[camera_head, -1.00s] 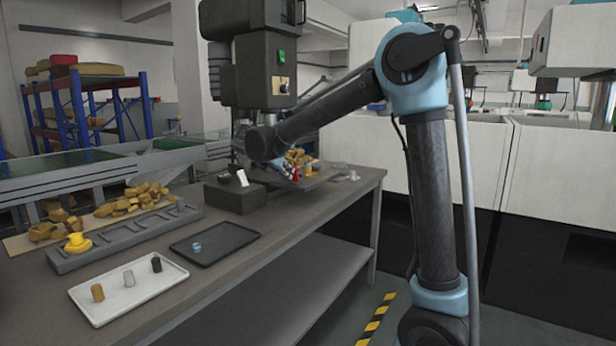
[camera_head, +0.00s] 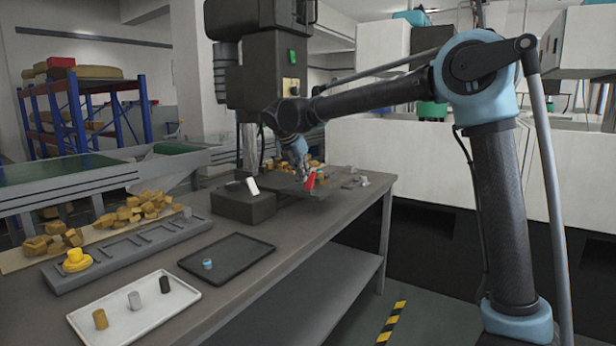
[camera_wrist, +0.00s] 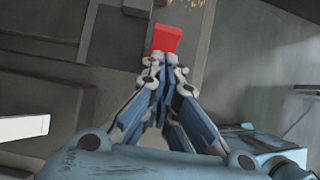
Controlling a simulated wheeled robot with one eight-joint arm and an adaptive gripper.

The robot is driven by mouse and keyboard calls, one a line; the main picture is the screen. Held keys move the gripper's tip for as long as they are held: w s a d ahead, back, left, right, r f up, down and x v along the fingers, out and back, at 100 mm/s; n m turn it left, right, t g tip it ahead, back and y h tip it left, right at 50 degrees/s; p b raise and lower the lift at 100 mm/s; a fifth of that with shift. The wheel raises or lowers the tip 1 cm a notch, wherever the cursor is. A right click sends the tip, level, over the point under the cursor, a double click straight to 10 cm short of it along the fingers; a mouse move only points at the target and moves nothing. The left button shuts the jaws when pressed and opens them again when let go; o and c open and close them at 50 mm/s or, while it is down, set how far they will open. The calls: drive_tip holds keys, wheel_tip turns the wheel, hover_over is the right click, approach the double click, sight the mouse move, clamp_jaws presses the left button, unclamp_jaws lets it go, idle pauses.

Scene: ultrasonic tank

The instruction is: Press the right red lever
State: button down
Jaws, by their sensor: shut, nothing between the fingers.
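The red lever (camera_head: 310,181) stands tilted at the right end of the dark workbench fixture, to the right of a white lever (camera_head: 252,186). In the wrist view the red lever (camera_wrist: 167,38) lies just beyond my fingertips. My gripper (camera_head: 303,174) is shut and empty, pointing down right beside the red lever. In the wrist view my gripper (camera_wrist: 160,62) has its fingertips together at the near edge of the red lever; I cannot tell whether they touch it. The white lever (camera_wrist: 24,127) also shows at the left of the wrist view.
A dark box (camera_head: 243,205) carries the white lever. A black tray (camera_head: 226,260) with a small blue part and a white tray (camera_head: 134,310) with several cylinders lie nearer. A machine column (camera_head: 262,70) rises behind. The bench edge is at the right.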

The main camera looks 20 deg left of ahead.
drive_tip(key=shift+r, duration=0.6)
drive_tip(key=shift+w+d, duration=0.1)
drive_tip(key=v, duration=1.3)
drive_tip(key=shift+w+r, duration=0.15)
drive_tip(key=shift+w, duration=0.1)
drive_tip(key=shift+d, duration=0.1)
